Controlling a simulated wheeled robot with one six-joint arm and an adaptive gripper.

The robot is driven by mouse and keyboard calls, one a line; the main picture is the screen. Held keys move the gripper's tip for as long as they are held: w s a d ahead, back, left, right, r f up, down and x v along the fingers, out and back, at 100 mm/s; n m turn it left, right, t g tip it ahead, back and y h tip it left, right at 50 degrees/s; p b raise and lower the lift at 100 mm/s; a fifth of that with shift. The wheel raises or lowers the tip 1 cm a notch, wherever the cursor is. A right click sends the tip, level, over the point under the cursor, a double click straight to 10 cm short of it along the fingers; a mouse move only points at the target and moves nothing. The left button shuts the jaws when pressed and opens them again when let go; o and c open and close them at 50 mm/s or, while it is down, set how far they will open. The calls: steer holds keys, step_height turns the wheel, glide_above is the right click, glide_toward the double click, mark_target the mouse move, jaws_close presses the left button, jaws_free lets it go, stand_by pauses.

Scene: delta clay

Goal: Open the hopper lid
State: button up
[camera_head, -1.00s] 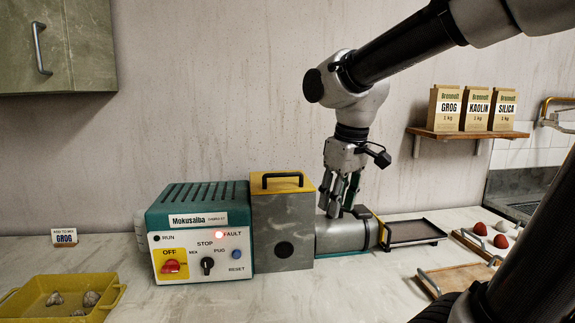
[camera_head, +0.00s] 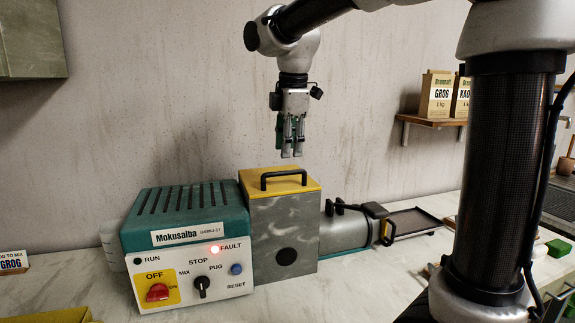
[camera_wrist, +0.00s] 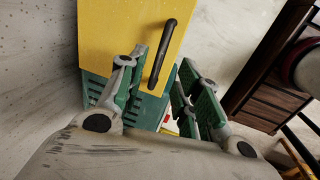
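The hopper lid (camera_head: 300,186) is a yellow plate lying flat on top of the grey hopper box (camera_head: 290,230). A black bar handle (camera_head: 284,177) stands on the lid. The lid looks shut. My gripper (camera_head: 291,155) hangs above the lid, pointing down, with a clear gap to the handle. In the wrist view the lid (camera_wrist: 115,40) and its handle (camera_wrist: 162,54) show beyond my gripper (camera_wrist: 165,95). The fingers are apart on either side with nothing between them, and the handle touches neither.
A grey barrel (camera_head: 343,232) and dark tray (camera_head: 413,221) extend right. A shelf (camera_head: 432,121) with paper bags hangs on the wall.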

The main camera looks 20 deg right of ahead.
mark_target(288, 172)
steer(key=f, duration=0.3)
steer(key=w+f, duration=0.1)
steer(key=f, duration=0.2)
jaws_close()
